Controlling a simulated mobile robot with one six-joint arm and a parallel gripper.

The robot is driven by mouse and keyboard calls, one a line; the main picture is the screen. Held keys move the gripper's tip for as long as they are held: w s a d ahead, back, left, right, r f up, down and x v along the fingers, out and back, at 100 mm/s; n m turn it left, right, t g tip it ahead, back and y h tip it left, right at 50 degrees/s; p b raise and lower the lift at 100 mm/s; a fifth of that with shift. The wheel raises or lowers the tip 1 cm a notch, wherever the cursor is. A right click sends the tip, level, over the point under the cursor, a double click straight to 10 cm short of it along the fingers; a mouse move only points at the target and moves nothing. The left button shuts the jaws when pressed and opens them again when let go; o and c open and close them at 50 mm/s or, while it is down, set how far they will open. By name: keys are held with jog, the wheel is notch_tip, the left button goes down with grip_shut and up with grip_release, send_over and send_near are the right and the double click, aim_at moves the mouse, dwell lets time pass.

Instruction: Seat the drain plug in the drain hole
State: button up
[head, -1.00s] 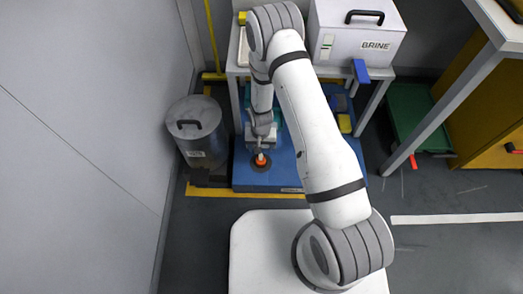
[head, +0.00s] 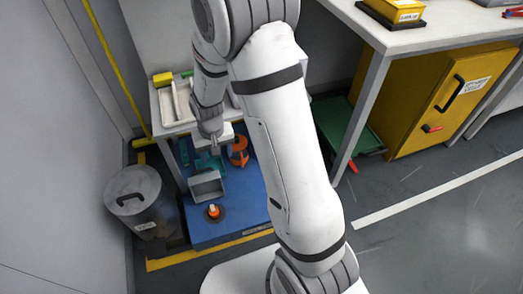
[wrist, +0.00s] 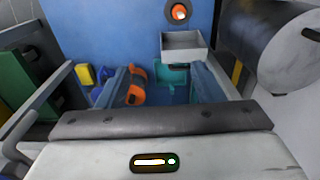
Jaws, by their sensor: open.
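The drain plug (head: 213,211) is a small orange piece with a pale top. It stands in a dark ring near the front of the blue floor panel (head: 232,224); the drain hole itself is hidden, and I cannot tell how deep the plug sits. In the wrist view the plug (wrist: 179,12) is at the top edge, inside the dark ring. My gripper (head: 214,149) is above the back part of the blue panel, apart from the plug. In the wrist view my gripper (wrist: 160,78) has its fingers spread with nothing held between them.
A grey open box (head: 207,186) stands behind the plug, with an orange object (head: 239,151) behind it to the right. A lidded metal bin (head: 139,198) stands at left. A table with a pale tray (head: 181,100) is at the back.

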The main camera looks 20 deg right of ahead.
jog(key=s+d+r, duration=0.4)
jog(key=s+r, duration=0.5)
jog(key=s+d+r, duration=0.4)
jog(key=s+r, duration=0.4)
jog(key=r, duration=0.1)
jog(key=shift+s+t, duration=0.4)
